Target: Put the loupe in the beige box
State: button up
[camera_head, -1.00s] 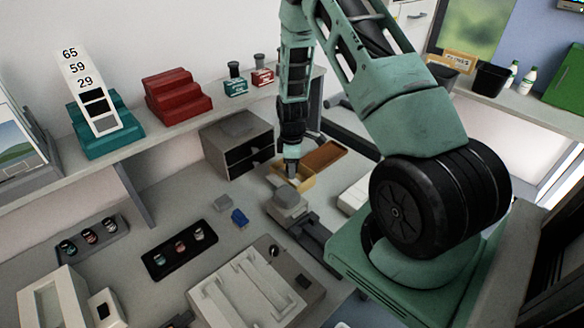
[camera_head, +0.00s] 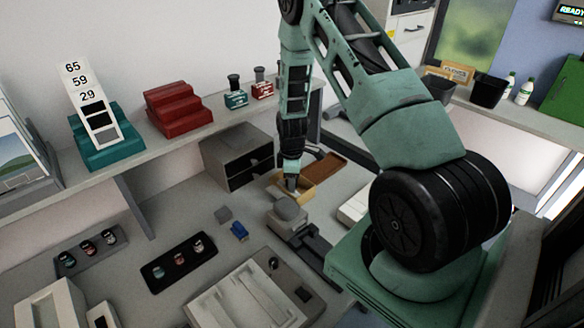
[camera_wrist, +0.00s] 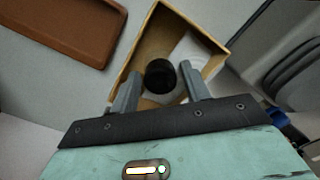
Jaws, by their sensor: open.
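The beige box (camera_head: 304,191) stands open on the bench in the head view, and the wrist view shows its inside and rim (camera_wrist: 213,57). The loupe (camera_wrist: 160,77), a short black cylinder, appears within the box's outline in the wrist view, between my fingers. A white patch shows on the box floor beside it. My gripper (camera_wrist: 160,68) is open, with a gap between the loupe and each finger. In the head view my gripper (camera_head: 292,184) points down at the box. The loupe cannot be made out there.
A brown tray (camera_head: 327,166) lies behind the box. A grey drawer unit (camera_head: 238,150) stands to its left, and a grey rounded device (camera_head: 289,212) is just in front. A small blue object (camera_head: 239,231) and a black holder with jars (camera_head: 178,262) lie further left.

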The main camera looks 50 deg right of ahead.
notch_tip(320, 180, up, 11)
jog(key=b, duration=0.3)
jog(key=s+a+r, duration=0.1)
jog(key=a+r, duration=0.2)
jog(key=a, duration=0.4)
jog(key=s+a+r+y, duration=0.1)
jog(key=a+r, duration=0.2)
jog(key=a, duration=0.4)
jog(key=s+a+r, duration=0.1)
jog(key=a+r, duration=0.2)
jog(key=a, duration=0.4)
jog(key=s+a+r, duration=0.2)
jog(key=s+a, duration=0.6)
jog(key=s, duration=0.2)
jog(key=s+a+r, duration=0.3)
jog(key=s+a, duration=0.4)
jog(key=s, duration=0.4)
jog(key=shift+a+r+m, duration=0.2)
jog(key=shift+a+m, duration=0.1)
jog(key=shift+a, duration=0.05)
